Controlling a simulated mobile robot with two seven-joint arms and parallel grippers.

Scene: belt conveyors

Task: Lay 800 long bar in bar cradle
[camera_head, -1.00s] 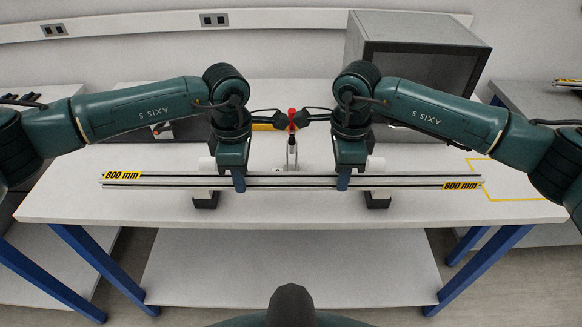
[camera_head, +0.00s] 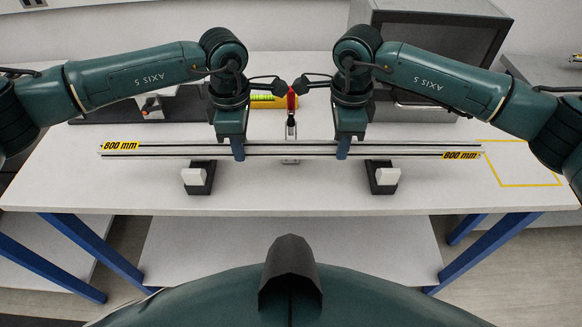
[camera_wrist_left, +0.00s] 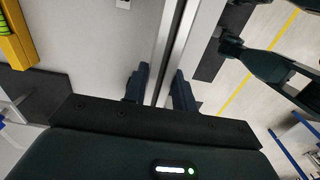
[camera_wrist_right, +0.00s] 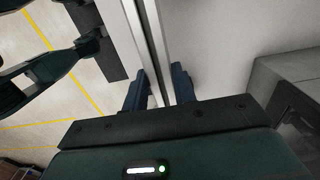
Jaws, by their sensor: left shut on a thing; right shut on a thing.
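The long pale bar (camera_head: 290,150), with yellow 800 mm labels at both ends, is level and runs left to right above the table. My left gripper (camera_head: 238,153) is shut on the bar left of its middle, and my right gripper (camera_head: 343,153) is shut on it right of its middle. The bar also shows between the fingers in the left wrist view (camera_wrist_left: 187,40) and right wrist view (camera_wrist_right: 133,40). Two black blocks with white tops, a left one (camera_head: 199,188) and a right one (camera_head: 383,188), look like the cradle.
A red-handled clamp (camera_head: 291,100) stands behind the bar's middle, beside a yellow level (camera_head: 268,102). A grey cabinet (camera_head: 440,50) is at the back right. A yellow outline (camera_head: 520,186) marks bare table (camera_head: 290,200) at the right.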

